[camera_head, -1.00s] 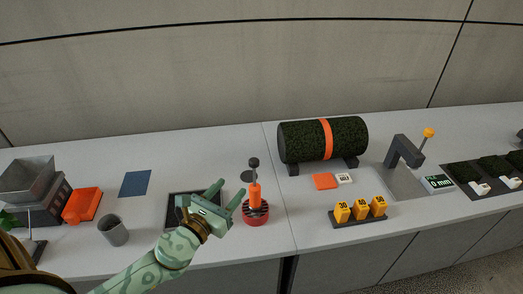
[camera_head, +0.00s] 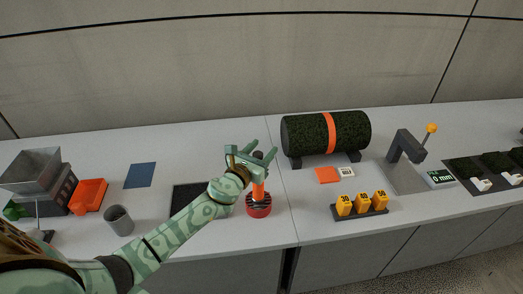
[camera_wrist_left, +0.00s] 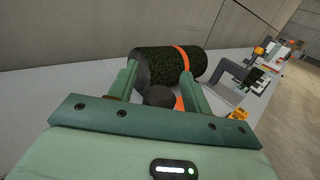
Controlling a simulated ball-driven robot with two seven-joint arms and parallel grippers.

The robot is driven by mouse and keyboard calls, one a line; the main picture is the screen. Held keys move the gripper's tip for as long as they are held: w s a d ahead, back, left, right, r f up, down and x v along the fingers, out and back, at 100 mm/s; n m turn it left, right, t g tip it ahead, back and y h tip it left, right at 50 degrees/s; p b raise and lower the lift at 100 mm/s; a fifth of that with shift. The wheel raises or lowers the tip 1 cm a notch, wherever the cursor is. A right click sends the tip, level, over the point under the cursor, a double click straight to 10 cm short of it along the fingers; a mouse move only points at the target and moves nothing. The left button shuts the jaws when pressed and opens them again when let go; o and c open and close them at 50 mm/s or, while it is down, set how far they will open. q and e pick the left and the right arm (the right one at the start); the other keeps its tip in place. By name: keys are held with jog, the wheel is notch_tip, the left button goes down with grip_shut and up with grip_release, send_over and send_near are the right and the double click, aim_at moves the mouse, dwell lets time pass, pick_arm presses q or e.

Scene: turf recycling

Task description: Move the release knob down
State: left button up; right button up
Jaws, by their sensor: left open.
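A red and black ribbed base (camera_head: 259,207) with an orange post (camera_head: 258,190) stands on the counter. A dark round knob (camera_head: 258,156) tops it, and I take this as the release knob. My left gripper (camera_head: 263,147) is open at the height of the knob, its fingers pointing away to the upper right. In the left wrist view the knob (camera_wrist_left: 158,95) lies between the two spread fingers, closer to the palm than to the tips. I cannot tell whether a finger touches it. My right gripper is not in view.
A turf roll (camera_head: 312,135) with an orange band lies on a cradle just behind and right. Yellow numbered blocks (camera_head: 361,203) stand on a dark tray in front. A grey cup (camera_head: 119,220), a dark tray (camera_head: 187,197) and a blue mat (camera_head: 140,175) are to the left.

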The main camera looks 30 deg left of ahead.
pick_arm(q)
grip_shut()
notch_tip(320, 180, down, 3)
jog(key=b, duration=0.3)
jog(key=shift+s+f, duration=0.1)
jog(key=shift+c, duration=0.7)
grip_release()
jog(key=shift+f, duration=0.1)
jog(key=shift+o, duration=0.7)
